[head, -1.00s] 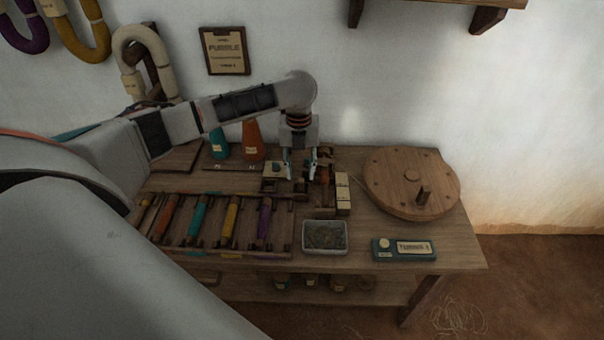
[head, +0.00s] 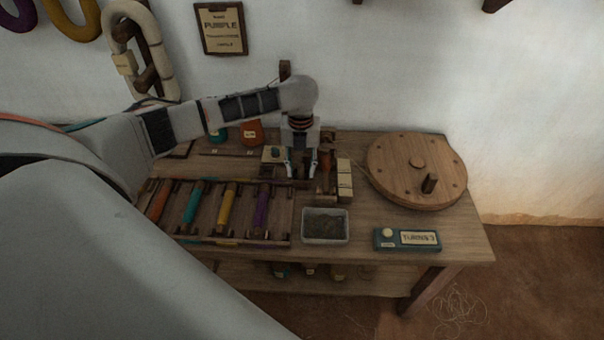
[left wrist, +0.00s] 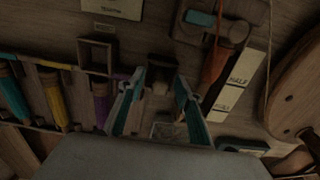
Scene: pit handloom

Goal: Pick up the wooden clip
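My left gripper (head: 301,170) points down over the middle of the workbench (head: 390,245), its two fingers apart. In the left wrist view my left gripper (left wrist: 156,88) shows its teal-lined fingers spread. A small dark wooden piece (left wrist: 161,66), which may be the wooden clip, lies just beyond and between the fingertips. I cannot tell whether they touch it. In the head view the fingers and the clutter around them hide this piece. My right gripper is not in view.
A rack of coloured bobbins (head: 227,205) lies left of the gripper. A grey tray (head: 325,226) stands in front, with a labelled teal box (head: 407,239) to its right. A round wooden disc with a peg (head: 417,170) is at the right. Pale labelled blocks (head: 344,180) lie close by.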

